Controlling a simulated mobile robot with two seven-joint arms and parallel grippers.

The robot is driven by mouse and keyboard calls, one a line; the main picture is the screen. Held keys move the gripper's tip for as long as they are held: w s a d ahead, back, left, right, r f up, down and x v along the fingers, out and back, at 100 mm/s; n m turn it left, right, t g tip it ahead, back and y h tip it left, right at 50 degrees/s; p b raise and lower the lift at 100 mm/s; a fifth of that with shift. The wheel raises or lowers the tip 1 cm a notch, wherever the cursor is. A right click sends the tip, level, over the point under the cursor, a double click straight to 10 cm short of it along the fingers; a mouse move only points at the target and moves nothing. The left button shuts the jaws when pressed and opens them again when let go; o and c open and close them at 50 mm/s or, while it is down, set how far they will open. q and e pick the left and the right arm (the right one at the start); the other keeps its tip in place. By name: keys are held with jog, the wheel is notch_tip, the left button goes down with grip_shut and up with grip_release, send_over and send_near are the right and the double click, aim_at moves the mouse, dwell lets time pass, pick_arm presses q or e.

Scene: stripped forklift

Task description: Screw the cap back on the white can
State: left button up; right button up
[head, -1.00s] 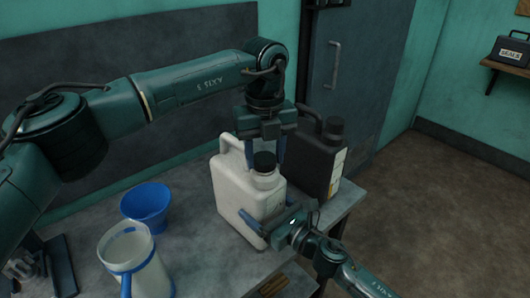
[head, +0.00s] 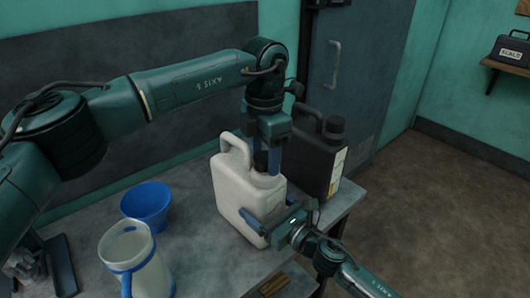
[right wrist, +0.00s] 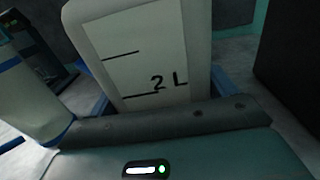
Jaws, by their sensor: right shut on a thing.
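The white can (head: 236,190) stands upright on the table, and its side with "2 L" fills the middle of the right wrist view (right wrist: 150,60). A black cap (head: 261,161) is at the can's neck, partly hidden by a blue finger. My left gripper (head: 262,160) points down from above with its fingers around the cap; whether they press on it I cannot tell. My right gripper (head: 268,222) is low at the can's near side, shut on the can's body, with blue fingers on both sides of it in the right wrist view (right wrist: 158,100).
A black jug (head: 315,160) stands close behind and right of the can. A blue funnel (head: 146,203) and a translucent pitcher (head: 130,262) with blue trim stand to the left. A small wooden piece (head: 272,285) lies near the table's front edge.

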pick_arm(q)
jog(key=shift+o, duration=1.4)
jog(key=shift+w+a, duration=0.1)
jog(key=shift+a, duration=0.05)
jog(key=shift+w, duration=0.1)
pick_arm(e)
jog(key=shift+s+f, duration=0.1)
pick_arm(q)
jog(key=shift+a, duration=0.1)
jog(key=shift+w+r, duration=0.1)
jog(key=shift+r, duration=0.45)
notch_tip(320, 180, up, 11)
jog(key=shift+s+d, duration=0.3)
jog(key=shift+s, duration=0.1)
pick_arm(e)
jog(key=shift+f, duration=0.1)
jog(key=o, duration=1.8)
jog(key=shift+c, duration=0.2)
